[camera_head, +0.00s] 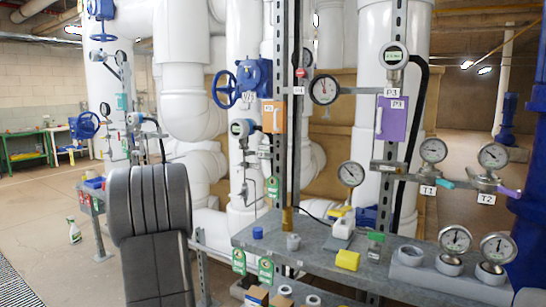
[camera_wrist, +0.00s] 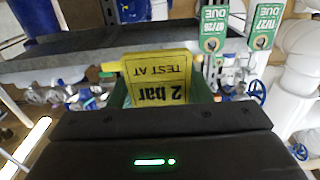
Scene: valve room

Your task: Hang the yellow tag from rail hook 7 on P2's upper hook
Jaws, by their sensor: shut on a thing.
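My gripper (camera_wrist: 162,98) is in the wrist view, shut on the yellow tag (camera_wrist: 160,70). The tag stands out beyond the jaws, and its print, "2 bar" and "TEST AT", appears upside down. My gripper and the held tag cannot be made out in the head view. A gauge (camera_head: 325,89) with a small white label (camera_head: 298,90) hangs on the middle upright; the label is too small to read surely. P2 and its upper hook cannot be picked out. Two green tags (camera_head: 239,261) (camera_head: 265,269) hang below the shelf's left end; green tags (camera_wrist: 214,27) (camera_wrist: 264,26) also show in the wrist view.
A grey shelf (camera_head: 318,262) carries a yellow block (camera_head: 347,260), cups and gauges. Purple (camera_head: 392,118) and orange (camera_head: 274,117) panels, pipes and blue valve wheels (camera_head: 224,90) crowd the area above it. A spray bottle (camera_head: 73,231) stands on the open floor at left.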

